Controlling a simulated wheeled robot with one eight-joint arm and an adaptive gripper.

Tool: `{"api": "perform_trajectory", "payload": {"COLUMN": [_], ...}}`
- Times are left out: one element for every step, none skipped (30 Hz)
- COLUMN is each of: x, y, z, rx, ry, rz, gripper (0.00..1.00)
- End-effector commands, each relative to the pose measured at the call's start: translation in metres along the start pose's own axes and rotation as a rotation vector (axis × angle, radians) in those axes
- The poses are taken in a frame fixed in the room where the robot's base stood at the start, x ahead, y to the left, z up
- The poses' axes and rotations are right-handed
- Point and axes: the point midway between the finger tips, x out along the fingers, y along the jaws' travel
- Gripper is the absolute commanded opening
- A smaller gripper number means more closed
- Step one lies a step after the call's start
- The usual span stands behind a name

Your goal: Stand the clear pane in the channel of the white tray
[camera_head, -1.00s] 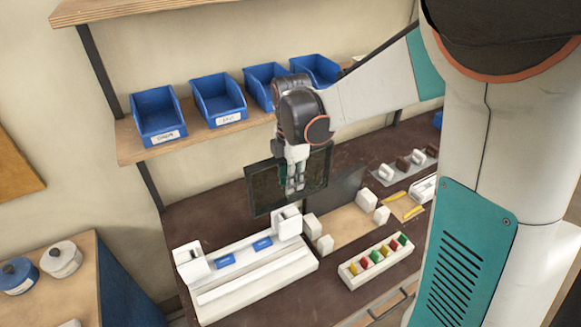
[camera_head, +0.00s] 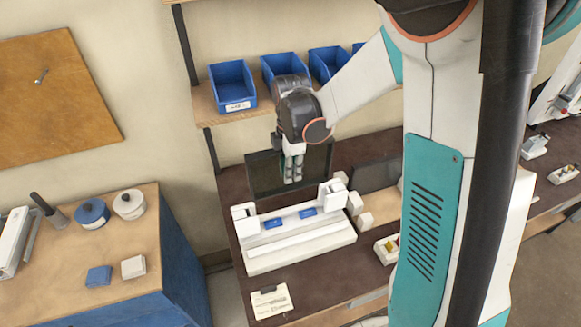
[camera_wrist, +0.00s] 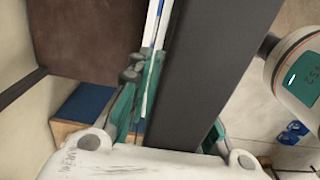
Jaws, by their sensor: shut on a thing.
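The white tray (camera_head: 300,250) lies on the dark bench, with a long channel, white end blocks and two blue pieces. Whether the pane's lower edge touches anything cannot be told.
A dark grey panel (camera_head: 374,176) stands right of the tray, with small white blocks (camera_head: 354,204) before it. Blue bins (camera_head: 232,86) sit on the shelf behind my gripper. A side cabinet (camera_head: 70,250) stands left.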

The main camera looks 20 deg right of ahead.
Motion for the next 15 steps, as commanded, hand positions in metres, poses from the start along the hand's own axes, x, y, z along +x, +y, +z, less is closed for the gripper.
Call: {"api": "perform_trajectory", "payload": {"x": [0.006, 0.008, 0.012, 0.014, 0.017, 0.020, 0.023, 0.025, 0.028, 0.032, 0.034, 0.037, 0.040, 0.042, 0.044], "y": [0.000, 0.000, 0.000, 0.000, 0.000, 0.000, 0.000, 0.000, 0.000, 0.000, 0.000, 0.000, 0.000, 0.000, 0.000], "z": [0.000, 0.000, 0.000, 0.000, 0.000, 0.000, 0.000, 0.000, 0.000, 0.000, 0.000, 0.000, 0.000, 0.000, 0.000], "rx": [0.000, 0.000, 0.000, 0.000, -0.001, -0.001, -0.001, -0.001, -0.001, -0.001, -0.001, -0.001, -0.001, -0.001, -0.001], "ry": [0.000, 0.000, 0.000, 0.000, 0.000, 0.000, 0.000, 0.000, 0.000, 0.000, 0.000, 0.000, 0.000, 0.000, 0.000], "rz": [0.000, 0.000, 0.000, 0.000, 0.000, 0.000, 0.000, 0.000, 0.000, 0.000, 0.000, 0.000, 0.000, 0.000, 0.000], "gripper": [0.00, 0.00, 0.00, 0.00, 0.00, 0.00, 0.00, 0.00, 0.00, 0.00, 0.00, 0.00, 0.00, 0.00, 0.00]}}
